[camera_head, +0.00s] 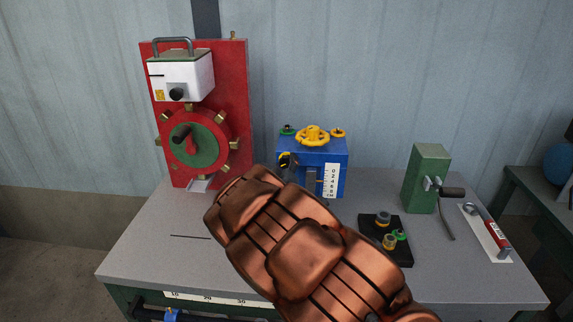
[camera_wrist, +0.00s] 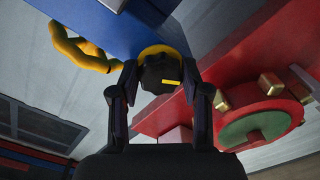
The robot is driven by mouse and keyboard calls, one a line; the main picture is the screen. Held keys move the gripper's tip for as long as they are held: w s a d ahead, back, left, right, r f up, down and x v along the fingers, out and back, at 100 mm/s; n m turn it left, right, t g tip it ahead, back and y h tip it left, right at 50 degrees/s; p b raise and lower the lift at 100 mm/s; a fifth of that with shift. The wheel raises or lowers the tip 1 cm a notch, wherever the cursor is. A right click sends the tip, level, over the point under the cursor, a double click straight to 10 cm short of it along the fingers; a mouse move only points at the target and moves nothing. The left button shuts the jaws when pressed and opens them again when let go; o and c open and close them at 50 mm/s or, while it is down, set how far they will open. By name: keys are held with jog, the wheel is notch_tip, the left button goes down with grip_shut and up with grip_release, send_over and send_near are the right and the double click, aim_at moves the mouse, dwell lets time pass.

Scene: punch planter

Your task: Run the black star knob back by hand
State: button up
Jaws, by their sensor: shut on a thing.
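The black star knob (camera_wrist: 158,72) shows in the wrist view, with a yellow mark on its face and a yellow ring behind it. It is on the side of the blue box (camera_wrist: 120,28), which also stands on the bench in the head view (camera_head: 333,155). My gripper (camera_wrist: 160,80) has one finger on each side of the knob and is shut on it. In the head view my copper-coloured arm reaches up to the box's left side, and the knob there is small and mostly hidden.
A yellow handwheel (camera_head: 312,136) tops the box. A red panel (camera_head: 238,110) with a green-centred wheel (camera_head: 205,148) stands close on the left. A black plate with fittings (camera_head: 402,252), a green block (camera_head: 428,175) and a red-handled tool (camera_head: 492,232) lie right. The bench's left front is clear.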

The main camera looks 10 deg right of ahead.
jog(key=shift+f+n+b, duration=0.1)
jog(key=shift+n+b, duration=0.2)
jog(key=shift+n, duration=1.4)
jog(key=shift+d, duration=0.1)
jog(key=o, duration=1.1)
jog(key=shift+o, duration=0.2)
jog(key=shift+s, duration=0.1)
jog(key=v, duration=0.7)
jog(key=shift+s, duration=0.15)
jog(key=shift+r, duration=0.3)
notch_tip(320, 180, up, 10)
jog(key=shift+f, duration=0.15)
